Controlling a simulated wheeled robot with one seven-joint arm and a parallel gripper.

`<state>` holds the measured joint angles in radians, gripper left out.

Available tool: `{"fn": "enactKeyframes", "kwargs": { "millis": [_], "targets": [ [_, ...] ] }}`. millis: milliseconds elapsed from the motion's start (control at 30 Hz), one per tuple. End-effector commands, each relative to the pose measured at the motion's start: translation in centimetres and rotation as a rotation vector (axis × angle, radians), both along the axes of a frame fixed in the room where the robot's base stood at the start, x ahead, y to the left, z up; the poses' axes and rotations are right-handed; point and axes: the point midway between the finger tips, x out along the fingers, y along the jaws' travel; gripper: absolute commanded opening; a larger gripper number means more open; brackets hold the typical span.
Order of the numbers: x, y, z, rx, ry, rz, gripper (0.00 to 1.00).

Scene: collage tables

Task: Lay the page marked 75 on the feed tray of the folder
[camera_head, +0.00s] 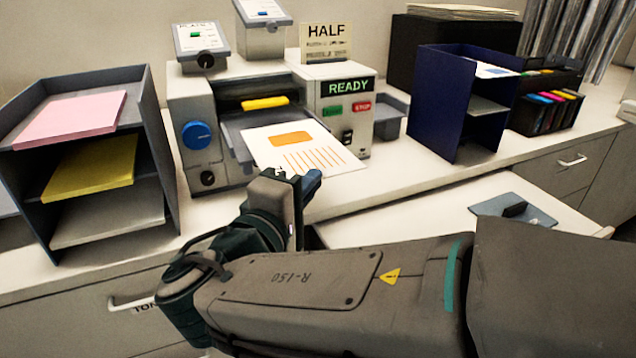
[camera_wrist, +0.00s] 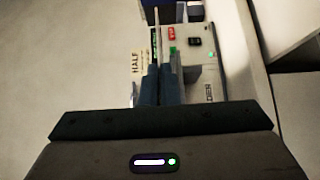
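A white page (camera_head: 262,143) with an orange block and orange stripes shows in the head view, over the front of the folder's grey feed tray (camera_head: 234,127). No 75 can be read on it. The folder (camera_head: 185,100) is light grey with a blue knob and a READY display. My gripper (camera_head: 298,178) is at the page's near edge. In the wrist view its fingers (camera_wrist: 159,72) are close together, with the page (camera_wrist: 157,25) as a thin edge-on line between them. Whether the page touches the tray cannot be told.
A grey shelf rack (camera_head: 150,130) with pink and yellow paper stands left of the folder. A navy rack (camera_head: 432,105) and a holder of colored cartridges (camera_head: 545,112) stand right. A HALF sign (camera_head: 326,42) tops the folder. A lower white surface (camera_head: 420,215) holds a grey clipboard-like plate (camera_head: 535,212).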

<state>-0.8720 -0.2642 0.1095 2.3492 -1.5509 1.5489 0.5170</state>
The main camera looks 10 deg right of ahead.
Motion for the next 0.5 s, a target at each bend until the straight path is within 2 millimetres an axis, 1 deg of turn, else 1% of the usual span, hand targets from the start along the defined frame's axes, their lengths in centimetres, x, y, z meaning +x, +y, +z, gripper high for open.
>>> {"fn": "enactKeyframes", "kwargs": {
  "millis": [500],
  "targets": [
    [5.7, 1.5, -0.8, -0.003, 0.001, -0.005, 0.0]
  ]
}}
